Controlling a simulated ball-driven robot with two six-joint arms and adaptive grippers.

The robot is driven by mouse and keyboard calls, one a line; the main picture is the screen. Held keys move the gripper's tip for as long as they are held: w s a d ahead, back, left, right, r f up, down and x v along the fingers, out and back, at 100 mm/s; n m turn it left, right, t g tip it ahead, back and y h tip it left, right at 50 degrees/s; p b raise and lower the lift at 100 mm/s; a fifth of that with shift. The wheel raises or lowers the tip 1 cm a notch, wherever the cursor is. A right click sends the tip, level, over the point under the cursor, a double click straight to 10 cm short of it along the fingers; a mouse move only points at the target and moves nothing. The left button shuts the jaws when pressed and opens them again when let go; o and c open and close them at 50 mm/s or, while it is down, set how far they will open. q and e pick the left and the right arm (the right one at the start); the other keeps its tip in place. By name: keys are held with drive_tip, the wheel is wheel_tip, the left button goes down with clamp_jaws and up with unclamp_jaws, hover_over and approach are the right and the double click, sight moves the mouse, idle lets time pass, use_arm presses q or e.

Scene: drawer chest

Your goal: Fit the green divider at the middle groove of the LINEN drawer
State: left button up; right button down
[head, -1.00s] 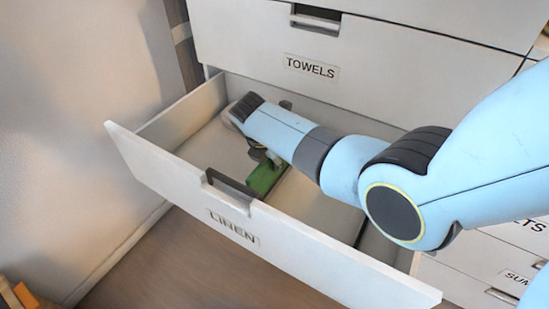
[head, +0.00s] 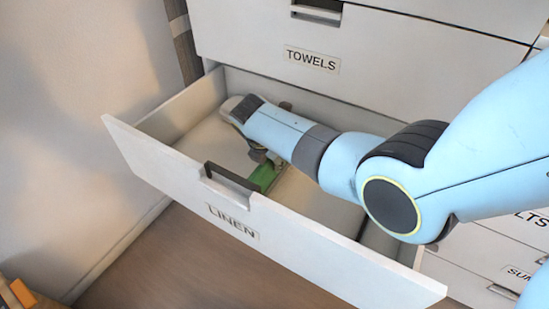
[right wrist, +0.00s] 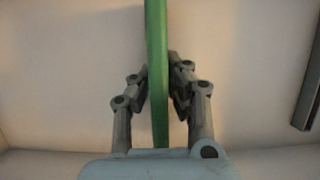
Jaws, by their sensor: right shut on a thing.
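The LINEN drawer (head: 180,165) is pulled open below the TOWELS drawer. The green divider (head: 265,176) is inside it, partly hidden by my right arm and the drawer front. In the right wrist view the divider (right wrist: 157,50) is an upright green strip between the fingers. My right gripper (right wrist: 162,95) is shut on it; in the head view the gripper (head: 262,155) is largely hidden behind the wrist. Whether the divider sits in a groove cannot be told. My left gripper is not in view.
A dark strip (right wrist: 309,80) stands at the right of the wrist view. The TOWELS drawer (head: 370,60) is shut above. A wall (head: 60,130) is close on the left. An orange object (head: 22,293) lies at the lower left corner.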

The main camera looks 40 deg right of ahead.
drive_tip(key=shift+f, duration=0.3)
drive_tip(key=c, duration=1.3)
unclamp_jaws()
drive_tip(key=shift+r, duration=0.15)
drive_tip(key=v, duration=1.2)
drive_tip(key=shift+s+a, duration=0.1)
